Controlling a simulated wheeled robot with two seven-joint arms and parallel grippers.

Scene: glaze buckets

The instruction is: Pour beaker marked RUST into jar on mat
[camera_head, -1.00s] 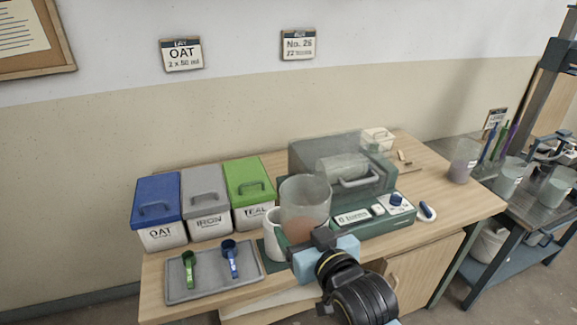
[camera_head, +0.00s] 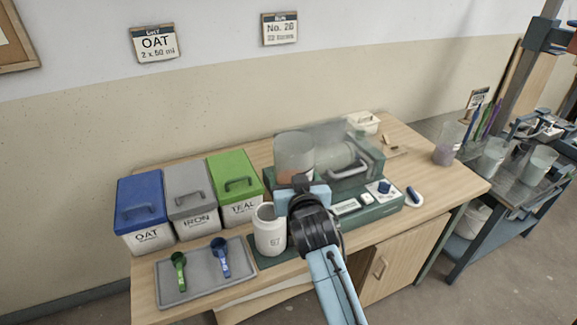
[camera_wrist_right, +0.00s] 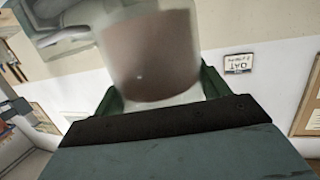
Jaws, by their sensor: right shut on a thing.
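A clear beaker (camera_head: 294,155) with reddish-brown contents is held by my right gripper (camera_head: 300,182), raised above the bench behind and right of the jar. In the right wrist view the same beaker (camera_wrist_right: 150,50) fills the space between the green fingers, with its brown contents visible. No marking can be read on it. The white jar (camera_head: 269,232) stands upright and open on the dark green mat (camera_head: 262,262). The beaker looks about upright and apart from the jar. My left gripper is not in view.
Blue (camera_head: 141,212), grey (camera_head: 192,197) and green (camera_head: 235,185) lidded bins stand left of the jar. A grey tray (camera_head: 205,285) with two scoops lies in front. A green machine with a clear cover (camera_head: 350,140) stands behind my arm. More beakers (camera_head: 491,157) sit on the right cart.

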